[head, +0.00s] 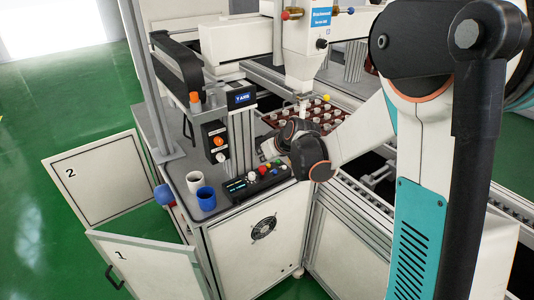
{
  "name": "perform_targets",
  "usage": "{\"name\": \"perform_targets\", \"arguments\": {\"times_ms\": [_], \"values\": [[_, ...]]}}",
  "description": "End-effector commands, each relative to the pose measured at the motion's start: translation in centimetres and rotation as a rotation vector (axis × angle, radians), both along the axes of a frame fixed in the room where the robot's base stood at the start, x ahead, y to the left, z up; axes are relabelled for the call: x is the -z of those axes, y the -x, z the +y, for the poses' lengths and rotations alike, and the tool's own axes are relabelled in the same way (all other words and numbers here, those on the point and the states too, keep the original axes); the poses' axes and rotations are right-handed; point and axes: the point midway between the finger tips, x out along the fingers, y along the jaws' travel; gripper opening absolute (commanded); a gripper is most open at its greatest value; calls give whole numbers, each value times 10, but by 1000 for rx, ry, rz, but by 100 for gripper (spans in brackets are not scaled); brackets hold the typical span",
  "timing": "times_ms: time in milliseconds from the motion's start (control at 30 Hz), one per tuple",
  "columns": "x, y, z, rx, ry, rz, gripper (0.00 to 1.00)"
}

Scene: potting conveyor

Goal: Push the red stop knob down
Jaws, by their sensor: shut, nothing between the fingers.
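A low dark control panel (238,193) lies on the grey top of the white cabinet. A small red knob (262,170) stands among several small coloured buttons on its right half. My gripper (266,155) is shut and empty, close behind and above this knob in the picture. The view is too small to tell whether it touches the knob or whether the knob is pressed. My dark wrist hides part of the gripper.
A white cup (194,180) and a blue cup (206,198) stand left of the panel. A black box with orange knobs (216,142) stands behind. A tray of pots (318,114) lies beyond my wrist. Open cabinet doors (98,180) stick out at left.

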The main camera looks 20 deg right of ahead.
Motion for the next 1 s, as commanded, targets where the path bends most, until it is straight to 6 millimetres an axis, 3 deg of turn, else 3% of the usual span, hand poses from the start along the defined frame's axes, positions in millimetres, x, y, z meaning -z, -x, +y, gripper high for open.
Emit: {"name": "perform_targets", "arguments": {"times_ms": [200,600,833,1000], "values": [[20,0,0,0,0,0,0],[22,0,0,0,0,0,0],[41,1,0,0,0,0,0],[41,1,0,0,0,1,0]]}}
